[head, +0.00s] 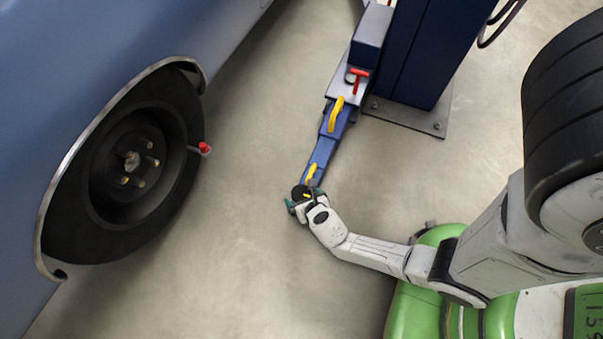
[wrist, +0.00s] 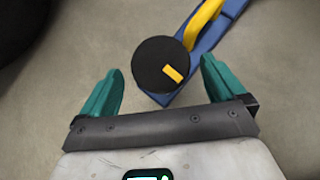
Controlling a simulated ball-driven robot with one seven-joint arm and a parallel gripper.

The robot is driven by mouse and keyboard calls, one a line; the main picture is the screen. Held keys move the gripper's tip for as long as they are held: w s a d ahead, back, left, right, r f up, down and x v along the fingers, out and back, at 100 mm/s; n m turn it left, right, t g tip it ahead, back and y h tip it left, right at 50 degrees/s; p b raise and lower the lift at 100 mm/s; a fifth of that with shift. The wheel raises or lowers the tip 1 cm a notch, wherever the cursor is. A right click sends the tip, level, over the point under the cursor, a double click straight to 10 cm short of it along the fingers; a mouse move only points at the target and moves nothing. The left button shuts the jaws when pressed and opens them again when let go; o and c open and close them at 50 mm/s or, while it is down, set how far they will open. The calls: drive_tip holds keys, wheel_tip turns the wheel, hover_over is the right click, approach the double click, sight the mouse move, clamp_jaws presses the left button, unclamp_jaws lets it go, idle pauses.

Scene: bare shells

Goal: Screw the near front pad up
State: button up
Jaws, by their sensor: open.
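The near front pad is a round black disc with a short yellow mark (wrist: 155,60). It sits on the end of the blue lift arm (head: 325,150), which has yellow handles (head: 335,114). In the head view the pad (head: 300,191) shows small and partly covered at my gripper. My gripper (wrist: 161,68) has teal fingers, one on each side of the pad. They stand open, with a visible gap on both sides in the wrist view. Whether the fingers are level with the pad in height I cannot tell. The pad's screw is hidden below it.
A blue car body with a black wheel (head: 130,165) is at the left, with a red-tipped part (head: 204,148) at the tyre. A dark blue lift post (head: 425,50) stands on a bolted base plate at the back. A red handle (head: 358,78) is on the arm. Bare floor lies between.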

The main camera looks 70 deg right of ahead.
drive_tip(key=p+v, duration=0.3)
drive_tip(key=v, duration=0.4)
drive_tip(key=shift+s+a+r, duration=0.2)
drive_tip(key=shift+s+r, duration=0.05)
